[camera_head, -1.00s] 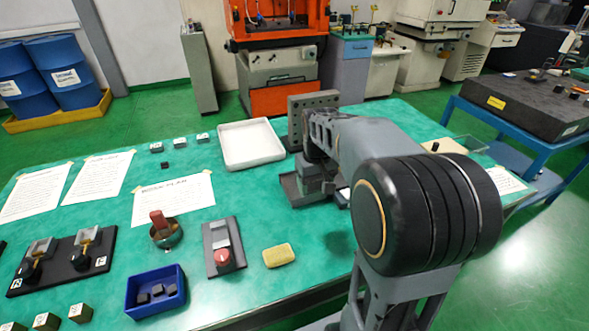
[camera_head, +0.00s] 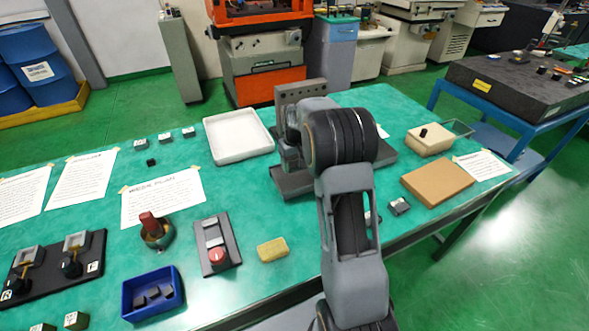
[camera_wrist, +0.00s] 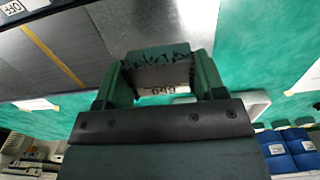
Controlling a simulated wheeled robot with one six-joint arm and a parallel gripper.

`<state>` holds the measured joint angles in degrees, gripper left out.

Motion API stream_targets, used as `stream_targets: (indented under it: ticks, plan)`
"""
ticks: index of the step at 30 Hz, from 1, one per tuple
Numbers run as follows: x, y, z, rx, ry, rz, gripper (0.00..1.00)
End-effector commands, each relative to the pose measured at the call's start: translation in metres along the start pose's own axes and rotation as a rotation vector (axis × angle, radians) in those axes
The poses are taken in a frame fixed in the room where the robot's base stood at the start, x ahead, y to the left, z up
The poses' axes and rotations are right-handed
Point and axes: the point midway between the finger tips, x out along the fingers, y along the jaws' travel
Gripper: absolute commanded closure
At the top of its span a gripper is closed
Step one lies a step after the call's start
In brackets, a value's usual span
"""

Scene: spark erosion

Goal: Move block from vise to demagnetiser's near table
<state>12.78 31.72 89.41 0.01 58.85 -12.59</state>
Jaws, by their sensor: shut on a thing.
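My gripper (camera_wrist: 157,75) is shut on a small block (camera_wrist: 158,91) in the wrist view. The block sits between both fingers; its face carries dark digits. In the head view my arm hides the gripper and block. A flat grey, finely striped surface (camera_wrist: 125,25) with a tan strip and an "OFF" label (camera_wrist: 14,8) lies at the wrist view's upper left, apart from the block. I cannot tell whether it belongs to the demagnetiser. In the head view a dark plate (camera_head: 293,186) shows partly behind my arm. I cannot make out the vise.
A white tray (camera_head: 238,157) and a holed upright plate (camera_head: 300,91) stand near my arm. A brown board (camera_head: 437,183) and a beige box (camera_head: 428,146) are to the right. A red-knobbed device (camera_head: 215,257), yellow sponge (camera_head: 272,250) and blue bin (camera_head: 153,312) are front left.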

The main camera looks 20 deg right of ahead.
Motion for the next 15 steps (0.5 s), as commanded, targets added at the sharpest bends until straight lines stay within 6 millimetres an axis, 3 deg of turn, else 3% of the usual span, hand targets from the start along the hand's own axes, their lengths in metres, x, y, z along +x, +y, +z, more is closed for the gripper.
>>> stream_targets:
  ticks: [8, 15]
  plan:
    - [0.009, 0.003, -0.008, 0.001, 0.001, 0.0, 0.84]
    - [0.036, 0.003, -0.009, 0.0, 0.0, 0.0, 0.84]
